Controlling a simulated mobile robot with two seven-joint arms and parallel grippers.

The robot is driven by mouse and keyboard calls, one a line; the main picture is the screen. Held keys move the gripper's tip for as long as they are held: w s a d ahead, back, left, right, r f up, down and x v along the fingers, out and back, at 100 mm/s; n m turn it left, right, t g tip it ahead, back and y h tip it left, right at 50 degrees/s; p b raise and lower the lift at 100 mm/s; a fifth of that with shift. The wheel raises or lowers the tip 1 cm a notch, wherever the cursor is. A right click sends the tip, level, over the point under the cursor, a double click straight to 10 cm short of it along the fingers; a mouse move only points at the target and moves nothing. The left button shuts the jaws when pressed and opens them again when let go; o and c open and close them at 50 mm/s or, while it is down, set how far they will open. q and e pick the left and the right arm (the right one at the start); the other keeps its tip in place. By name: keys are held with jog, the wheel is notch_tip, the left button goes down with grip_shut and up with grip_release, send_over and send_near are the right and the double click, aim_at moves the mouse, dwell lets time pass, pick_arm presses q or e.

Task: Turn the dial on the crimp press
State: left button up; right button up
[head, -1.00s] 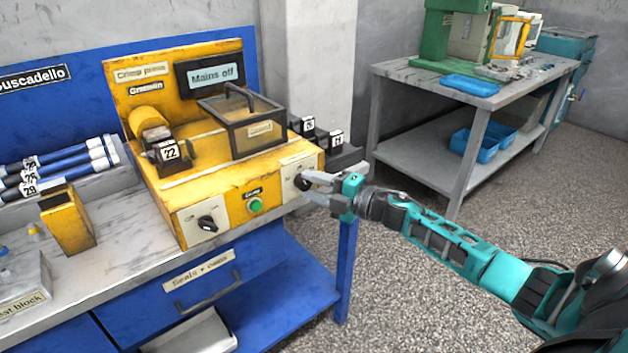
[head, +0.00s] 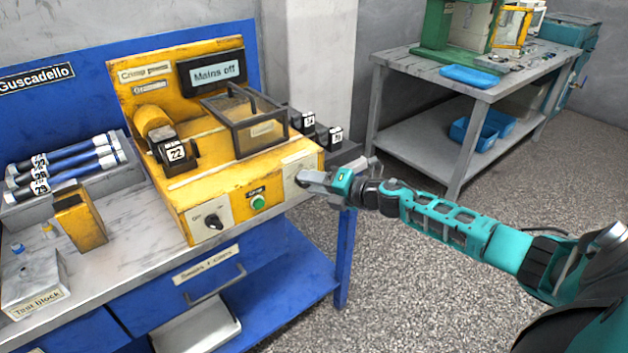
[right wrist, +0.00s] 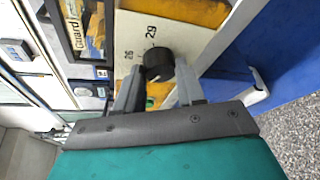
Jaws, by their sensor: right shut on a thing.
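The yellow crimp press (head: 240,165) stands on the bench, its display reading "Mains off". Its black dial (right wrist: 158,66) sits on a pale plate with the numbers 26 and 29, in the right wrist view. In the head view this dial is mostly hidden behind my right gripper (head: 312,180). The right gripper's two grey fingers (right wrist: 157,85) are shut on the dial, one on each side. A second black knob (head: 213,221) and a green button (head: 258,202) are on the press front. My left gripper is not in view.
A framed clear guard (head: 245,120) covers part of the press top. Black numbered blocks (head: 308,125) stand behind its right side. Blue-and-white tubes (head: 65,165), a yellow holder (head: 80,217) and a test block (head: 35,282) are at left. Open floor lies to the right.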

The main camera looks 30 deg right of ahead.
dwell(0.3)
jog(key=o, duration=1)
jog(key=shift+o, duration=0.2)
jog(key=v, duration=1.2)
jog(key=shift+s+d+r+p, duration=0.15)
jog(key=shift+s+d+p, duration=0.1)
jog(key=shift+s+p, duration=0.1)
jog(key=s+a+f+m+g+h, duration=0.1)
jog(key=s+a+f+m+h, duration=0.1)
jog(key=s+a+f+m, duration=0.5)
jog(key=s+a+f+m+g+h, duration=0.1)
jog(key=s+a+f+m, duration=0.6)
jog(key=a+m, duration=0.9)
jog(key=shift+f+m+g+h+p, duration=0.45)
jog(key=shift+f+m+g, duration=0.15)
jog(key=shift+m+g, duration=0.25)
